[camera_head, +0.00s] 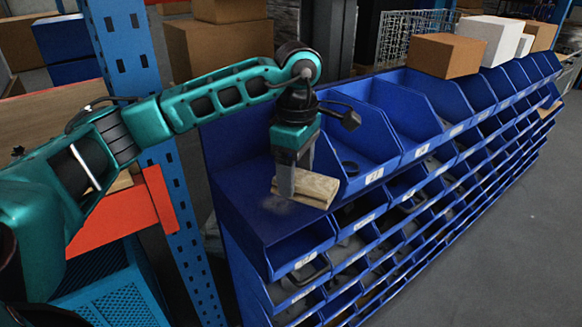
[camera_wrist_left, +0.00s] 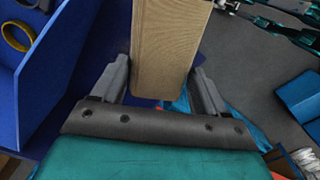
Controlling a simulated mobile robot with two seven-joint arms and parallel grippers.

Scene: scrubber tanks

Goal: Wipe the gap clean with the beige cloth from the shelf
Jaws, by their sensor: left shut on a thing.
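The beige cloth (camera_head: 312,188) is a folded, block-like pad between the fingers of my left gripper (camera_head: 286,190). In the left wrist view the cloth (camera_wrist_left: 168,45) extends from between the two grey fingers of that gripper (camera_wrist_left: 161,75), which is shut on it. The gap (camera_head: 238,205) is a bare blue ledge at the near end of the top row of bins. A faint greyish smudge (camera_head: 277,206) lies on it just below the fingers. The cloth is low over this ledge; I cannot tell whether it touches. My right gripper is not seen.
A blue bin (camera_head: 352,160) with a dark ring inside borders the gap on the right. Rows of blue bins run to the far right, with a cardboard box (camera_head: 446,55) on top. A blue rack post (camera_head: 195,240) with an orange beam (camera_head: 125,215) stands at left. Grey floor is clear at right.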

